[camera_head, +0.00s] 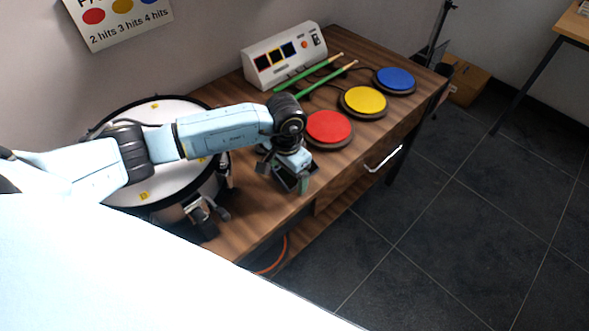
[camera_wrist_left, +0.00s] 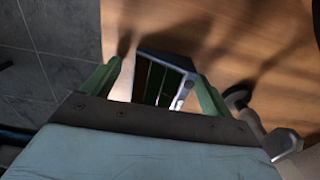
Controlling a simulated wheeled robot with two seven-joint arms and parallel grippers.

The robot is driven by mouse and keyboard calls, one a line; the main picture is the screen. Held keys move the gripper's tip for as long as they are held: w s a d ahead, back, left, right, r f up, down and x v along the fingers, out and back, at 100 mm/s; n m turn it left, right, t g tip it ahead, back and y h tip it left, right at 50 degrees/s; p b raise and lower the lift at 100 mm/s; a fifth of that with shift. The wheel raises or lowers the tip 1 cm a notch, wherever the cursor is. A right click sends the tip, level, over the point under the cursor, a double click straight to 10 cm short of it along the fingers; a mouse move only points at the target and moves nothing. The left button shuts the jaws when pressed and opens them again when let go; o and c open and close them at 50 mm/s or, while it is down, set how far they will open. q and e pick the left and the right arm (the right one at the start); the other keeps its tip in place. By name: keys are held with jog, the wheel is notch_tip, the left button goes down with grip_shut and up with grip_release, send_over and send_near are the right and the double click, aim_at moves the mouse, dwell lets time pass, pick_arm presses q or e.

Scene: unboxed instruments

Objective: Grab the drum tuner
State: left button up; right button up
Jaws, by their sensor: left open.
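A small dark boxy device with green inside its frame and a silvery edge, which looks like the drum tuner (camera_wrist_left: 165,78), lies on the wooden table in the left wrist view. It sits between and just beyond the two green fingers of my left gripper (camera_wrist_left: 155,88). The fingers are apart, and I see no clear contact with the device. In the head view my left gripper (camera_head: 292,184) is low over the table's front edge, right of the snare drum. The gripper hides most of the device there. My right gripper is not in view.
A snare drum (camera_head: 160,110) stands at the left of the table (camera_head: 252,211), its metal hardware close to the gripper. Red (camera_head: 328,127), yellow (camera_head: 363,100) and blue (camera_head: 396,79) pads, green drumsticks (camera_head: 308,72) and a white module (camera_head: 285,56) lie behind and right.

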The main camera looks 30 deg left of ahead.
pick_arm(q)
jog(key=c, duration=1.1)
